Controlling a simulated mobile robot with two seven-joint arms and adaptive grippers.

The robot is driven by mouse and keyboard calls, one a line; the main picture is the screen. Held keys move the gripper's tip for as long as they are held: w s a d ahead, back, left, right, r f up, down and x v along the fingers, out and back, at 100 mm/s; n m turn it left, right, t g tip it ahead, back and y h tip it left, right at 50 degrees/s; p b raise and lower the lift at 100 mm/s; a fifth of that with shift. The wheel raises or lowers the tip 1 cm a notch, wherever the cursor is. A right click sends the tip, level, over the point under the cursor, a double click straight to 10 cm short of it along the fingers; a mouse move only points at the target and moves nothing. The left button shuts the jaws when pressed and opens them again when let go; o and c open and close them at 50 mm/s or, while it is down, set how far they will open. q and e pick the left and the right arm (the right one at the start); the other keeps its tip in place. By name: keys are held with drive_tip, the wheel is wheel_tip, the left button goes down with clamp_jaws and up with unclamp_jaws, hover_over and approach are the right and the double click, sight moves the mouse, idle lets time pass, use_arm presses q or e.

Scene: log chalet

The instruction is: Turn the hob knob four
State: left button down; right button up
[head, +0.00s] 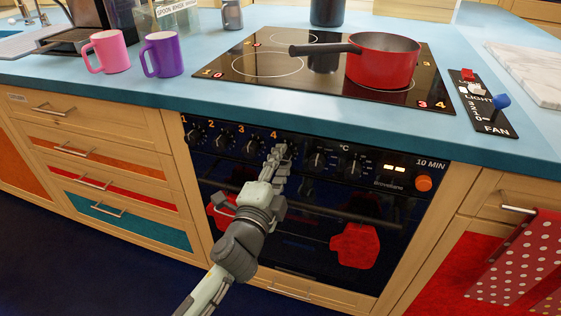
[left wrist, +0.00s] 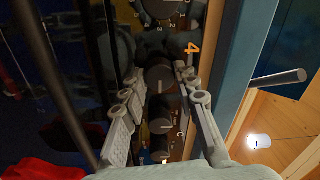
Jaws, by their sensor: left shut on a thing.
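The oven's control panel runs along the front below the blue worktop, with hob knobs marked 1 to 4. My left gripper (head: 279,152) is at the panel just under the orange number 4 and hides most of hob knob four in the head view. In the left wrist view, dark knob four (left wrist: 154,44) lies at the fingertips, beside the sideways number 4. The left gripper is shut on this knob, one finger on each side. My right gripper is not in view.
A red saucepan (head: 384,62) stands on the black hob (head: 230,68). Pink (head: 108,52) and purple (head: 163,55) mugs stand at the left. More knobs (head: 318,161) sit right of my gripper. The oven door handle (head: 345,214) and red oven mitts (head: 355,246) are below.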

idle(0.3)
use_arm(q)
drive_tip(key=c, duration=1.2)
unclamp_jaws()
drive_tip(key=shift+d, duration=0.1)
drive_tip(key=shift+o, duration=0.2)
drive_tip(key=shift+s, duration=0.3)
drive_tip(key=v, duration=1.1)
drive_tip(key=shift+s+a, duration=0.15)
drive_tip(key=shift+a, duration=0.05)
drive_tip(key=shift+f, duration=0.1)
